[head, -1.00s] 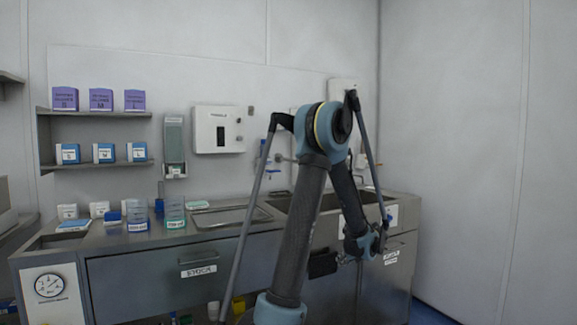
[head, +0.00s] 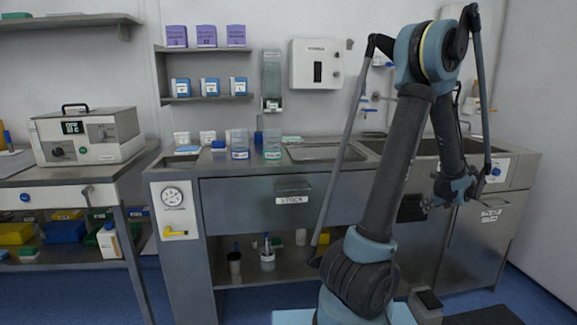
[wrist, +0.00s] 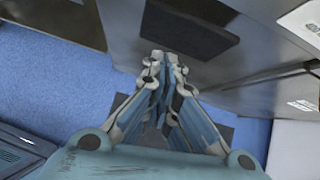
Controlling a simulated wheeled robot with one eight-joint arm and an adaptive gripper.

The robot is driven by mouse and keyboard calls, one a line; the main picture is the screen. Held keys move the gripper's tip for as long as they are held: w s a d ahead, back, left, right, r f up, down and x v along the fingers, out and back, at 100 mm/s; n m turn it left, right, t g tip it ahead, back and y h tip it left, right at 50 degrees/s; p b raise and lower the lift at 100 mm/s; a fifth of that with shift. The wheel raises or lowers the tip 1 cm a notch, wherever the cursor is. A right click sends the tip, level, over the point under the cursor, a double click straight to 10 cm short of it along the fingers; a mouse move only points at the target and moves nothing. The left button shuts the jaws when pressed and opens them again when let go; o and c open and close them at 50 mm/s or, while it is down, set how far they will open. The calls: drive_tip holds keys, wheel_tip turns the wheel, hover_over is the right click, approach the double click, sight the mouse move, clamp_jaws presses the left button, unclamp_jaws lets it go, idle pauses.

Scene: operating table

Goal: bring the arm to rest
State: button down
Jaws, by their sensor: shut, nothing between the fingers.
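My gripper (wrist: 164,62) is shut and empty in the wrist view, its fingertips together over the blue floor (wrist: 55,75) and close to the steel cabinet front (wrist: 255,60). In the head view my arm rises at right of centre, bends at the top and comes down. The gripper end there is small and dark in front of the sink unit's right part, and its fingers are hard to make out. I cannot tell whether it touches the cabinet.
The steel counter (head: 330,180) spans the middle, with beakers (head: 272,144) and a drawer labelled STOCK (head: 255,203). A bench at left bears a boxed device (head: 85,135). Wall shelves (head: 205,98) hold small boxes.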

drive_tip(key=s+a+r+n+g+y, duration=0.1)
drive_tip(key=s+a+r+n+g, duration=0.15)
drive_tip(key=a+n, duration=0.85)
drive_tip(key=s+a+r+n+g, duration=0.15)
drive_tip(key=a+r+n, duration=0.25)
drive_tip(key=a, duration=1.4)
drive_tip(key=s+a+f+n+g+h, duration=0.1)
drive_tip(key=s+a+f+n, duration=0.1)
drive_tip(key=s+a+n, duration=0.4)
drive_tip(key=s+a+f+n+g+h, duration=0.1)
drive_tip(key=s+a+f+n, duration=0.2)
drive_tip(key=s+a+n, duration=0.4)
drive_tip(key=shift+s+n, duration=2.8)
drive_tip(key=shift+s, duration=1.05)
drive_tip(key=shift+f, duration=0.1)
drive_tip(key=shift+w+f, duration=0.2)
drive_tip(key=shift+w, duration=0.25)
